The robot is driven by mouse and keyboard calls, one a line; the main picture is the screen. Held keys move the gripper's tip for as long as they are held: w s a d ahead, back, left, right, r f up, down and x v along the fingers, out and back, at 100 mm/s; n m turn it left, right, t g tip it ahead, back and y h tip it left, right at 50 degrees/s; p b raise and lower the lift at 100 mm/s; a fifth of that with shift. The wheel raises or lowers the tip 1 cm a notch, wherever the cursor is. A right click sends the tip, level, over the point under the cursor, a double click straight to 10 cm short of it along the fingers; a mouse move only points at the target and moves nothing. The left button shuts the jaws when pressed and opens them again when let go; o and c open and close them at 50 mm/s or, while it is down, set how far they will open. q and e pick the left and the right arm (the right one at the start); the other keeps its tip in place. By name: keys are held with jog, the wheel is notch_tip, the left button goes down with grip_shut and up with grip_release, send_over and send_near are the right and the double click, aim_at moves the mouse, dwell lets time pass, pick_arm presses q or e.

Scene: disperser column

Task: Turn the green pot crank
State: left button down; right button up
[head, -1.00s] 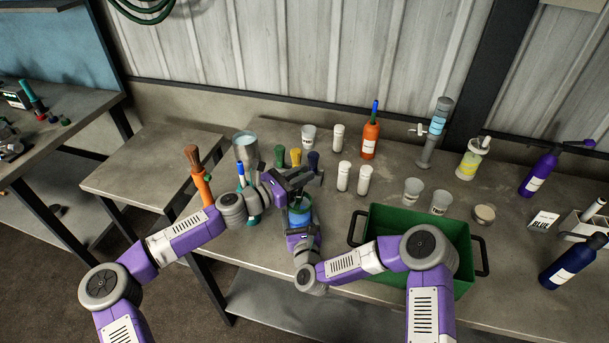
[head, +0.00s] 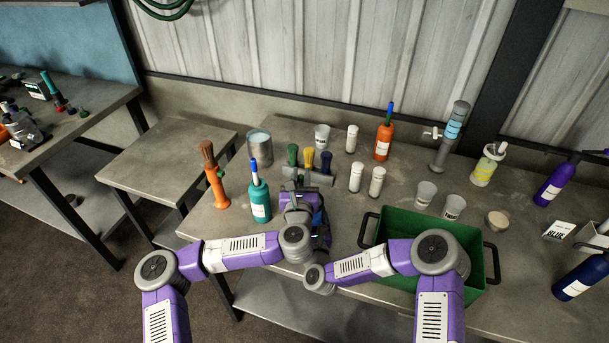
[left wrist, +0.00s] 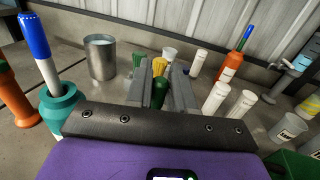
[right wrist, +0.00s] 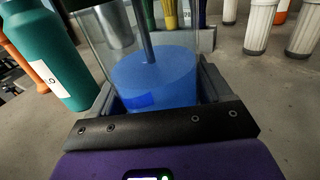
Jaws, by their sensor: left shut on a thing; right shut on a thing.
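In the head view a green pot top (head: 292,154) stands left of a yellow one (head: 309,158) and a dark blue one (head: 326,161) on the bench. My left gripper (head: 308,176) is just in front of them. In the left wrist view its two fingers close around a small green crank piece (left wrist: 160,93), with the green pot top (left wrist: 138,60) and yellow one (left wrist: 159,66) beyond. My right gripper (right wrist: 155,92) is shut on a clear container with blue liquid (right wrist: 155,75) and a rod in it. In the head view that container is hidden behind my left arm.
A teal bottle with a blue marker (head: 260,203) stands close left of my left gripper. White cylinders (head: 376,181) stand right. A green crate (head: 400,222) is at the front right.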

pick_arm(q)
jog(key=n+y, duration=0.1)
jog(key=y, duration=0.1)
jog(key=s+n+g+y, duration=0.1)
jog(key=n+y, duration=0.1)
jog(key=y, duration=0.1)
jog(key=a+n+y, duration=0.1)
jog(key=n+y, duration=0.1)
jog(key=y, duration=0.1)
jog(key=shift+s+g, duration=0.3)
jog(key=shift+g, duration=0.1)
jog(key=shift+n+y, duration=0.3)
jog(key=c, duration=1.1)
grip_release()
notch_tip(320, 180, up, 10)
